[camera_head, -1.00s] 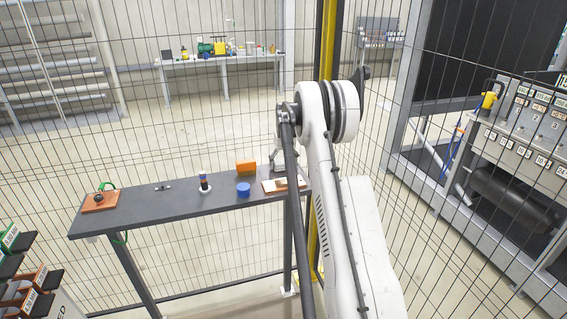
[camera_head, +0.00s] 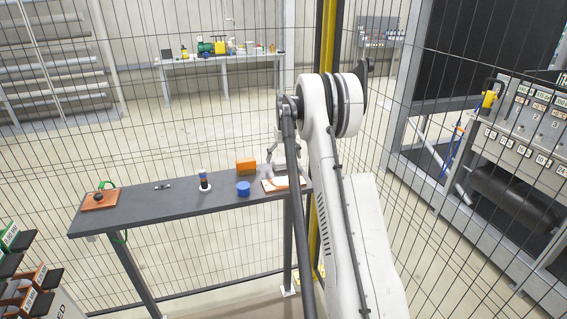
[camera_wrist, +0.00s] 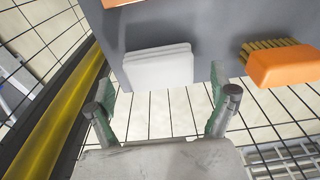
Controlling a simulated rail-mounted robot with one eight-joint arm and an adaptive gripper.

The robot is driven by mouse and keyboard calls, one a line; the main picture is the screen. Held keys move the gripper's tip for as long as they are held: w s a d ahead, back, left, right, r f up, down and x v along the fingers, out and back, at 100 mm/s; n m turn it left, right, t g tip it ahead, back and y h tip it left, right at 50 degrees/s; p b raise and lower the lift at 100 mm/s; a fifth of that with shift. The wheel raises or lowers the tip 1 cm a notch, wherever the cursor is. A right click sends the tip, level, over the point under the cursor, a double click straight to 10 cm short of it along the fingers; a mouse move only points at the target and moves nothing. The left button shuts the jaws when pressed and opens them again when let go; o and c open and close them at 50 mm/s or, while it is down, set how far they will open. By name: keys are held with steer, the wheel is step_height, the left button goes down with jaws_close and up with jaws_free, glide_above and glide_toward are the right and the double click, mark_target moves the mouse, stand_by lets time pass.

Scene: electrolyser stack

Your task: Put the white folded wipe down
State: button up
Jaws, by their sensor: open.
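The white folded wipe (camera_wrist: 158,67) lies flat on the dark bench top (camera_wrist: 205,40), near the bench edge, in the wrist view. Its stacked layers show along one side. My gripper (camera_wrist: 160,100) is open, with its two green-padded fingers spread wide and nothing between them. The wipe lies beyond the fingertips, apart from them. In the head view my gripper (camera_head: 284,160) is over the right end of the bench, partly hidden by my arm. A pale flat patch with orange shows below it there; I cannot tell the wipe apart from it.
An orange brush (camera_wrist: 280,65) with yellow bristles lies to the right of the wipe. The bench also holds a blue round container (camera_head: 243,189), a small upright bottle (camera_head: 204,182) and a brown board (camera_head: 99,200) at the left. Wire fence stands close behind.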

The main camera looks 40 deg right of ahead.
mark_target(285, 162)
step_height(285, 162, up, 9)
steer(key=s, duration=0.1)
steer(key=s+a+r+n+t, duration=0.1)
steer(key=s+a+r, duration=0.35)
steer(key=a, duration=0.55)
steer(key=s+a+r+t, duration=0.1)
steer(key=s+a+r, duration=0.4)
steer(key=a, duration=0.4)
steer(key=s+a+r+n, duration=0.1)
steer(key=s+a+r, duration=0.4)
steer(key=a, duration=0.5)
steer(key=s+a+f+n+t, duration=0.1)
steer(key=s+a+f, duration=0.2)
steer(key=s+a, duration=0.6)
steer(key=s+a+f+n+t, duration=0.1)
steer(key=s+a+f, duration=0.3)
steer(key=s+a, duration=0.5)
steer(key=s+t+b, duration=0.1)
steer(key=s, duration=0.5)
steer(key=shift+s+n+t+y, duration=0.15)
steer(key=shift+n+t+y, duration=0.15)
steer(key=shift+f, duration=0.15)
step_height(285, 162, down, 6)
steer(key=b, duration=0.5)
steer(key=shift+r+b, duration=0.2)
steer(key=shift+b, duration=0.1)
